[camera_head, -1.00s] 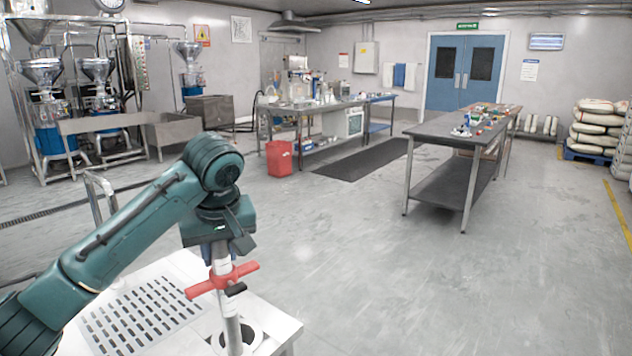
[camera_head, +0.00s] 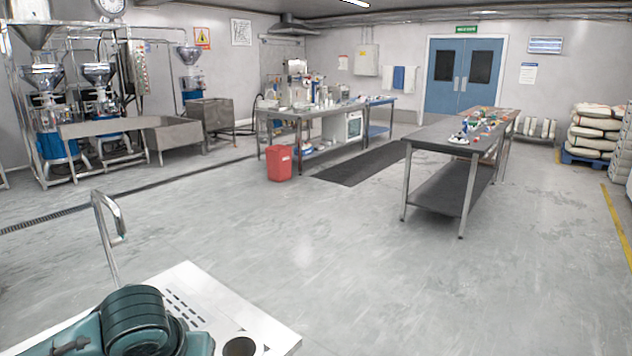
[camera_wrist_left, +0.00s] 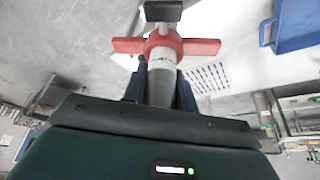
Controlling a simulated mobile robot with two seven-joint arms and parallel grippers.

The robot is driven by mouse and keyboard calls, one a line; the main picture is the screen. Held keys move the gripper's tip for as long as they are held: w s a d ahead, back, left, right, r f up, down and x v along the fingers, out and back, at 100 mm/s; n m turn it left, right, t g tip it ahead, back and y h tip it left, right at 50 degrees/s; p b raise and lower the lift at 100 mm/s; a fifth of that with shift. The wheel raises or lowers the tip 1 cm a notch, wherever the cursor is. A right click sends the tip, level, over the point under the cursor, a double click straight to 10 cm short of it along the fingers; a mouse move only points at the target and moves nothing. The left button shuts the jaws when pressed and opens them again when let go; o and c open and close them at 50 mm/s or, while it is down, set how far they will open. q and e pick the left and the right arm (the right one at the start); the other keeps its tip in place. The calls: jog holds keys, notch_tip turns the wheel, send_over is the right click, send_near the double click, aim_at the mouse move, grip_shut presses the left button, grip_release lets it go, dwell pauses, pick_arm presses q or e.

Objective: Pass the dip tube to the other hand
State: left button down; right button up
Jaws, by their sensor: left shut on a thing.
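The dip tube (camera_wrist_left: 165,46) shows in the left wrist view as a pale grey tube with a red crossbar and a black end piece. My left gripper (camera_wrist_left: 160,92) is shut on its pale shaft, just behind the red crossbar. The dark fingers lie on either side of the shaft. The tube's far length is hidden behind the crossbar and the black piece. In the head view only part of my left arm shows at the bottom left edge; the left gripper and the tube are out of that frame. My right gripper is in neither view.
A white worktop (camera_head: 276,334) with slots, a round dark hole and a curved metal tap (camera_head: 107,222) is at the lower left. A blue container (camera_wrist_left: 299,26) shows in the wrist view. Steel tables (camera_head: 428,137) and a red bin (camera_head: 280,163) stand further off, with open floor between.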

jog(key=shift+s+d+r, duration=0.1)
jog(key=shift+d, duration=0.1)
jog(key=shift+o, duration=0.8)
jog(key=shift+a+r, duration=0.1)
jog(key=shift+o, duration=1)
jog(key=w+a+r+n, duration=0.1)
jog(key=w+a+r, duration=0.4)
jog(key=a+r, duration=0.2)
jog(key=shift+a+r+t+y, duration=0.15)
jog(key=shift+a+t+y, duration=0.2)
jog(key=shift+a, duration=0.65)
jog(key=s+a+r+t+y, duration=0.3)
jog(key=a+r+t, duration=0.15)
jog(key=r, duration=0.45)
pick_arm(q)
jog(key=d+r+m+h, duration=0.1)
jog(key=d+r+m, duration=0.3)
jog(key=d, duration=0.4)
jog(key=d+r+m+g+h, duration=0.1)
jog(key=d+r+m, duration=0.3)
jog(key=d, duration=0.4)
jog(key=shift+w+d+r+m+h, duration=0.25)
jog(key=shift+w+r+m+h, duration=0.2)
jog(key=shift+r+h, duration=0.2)
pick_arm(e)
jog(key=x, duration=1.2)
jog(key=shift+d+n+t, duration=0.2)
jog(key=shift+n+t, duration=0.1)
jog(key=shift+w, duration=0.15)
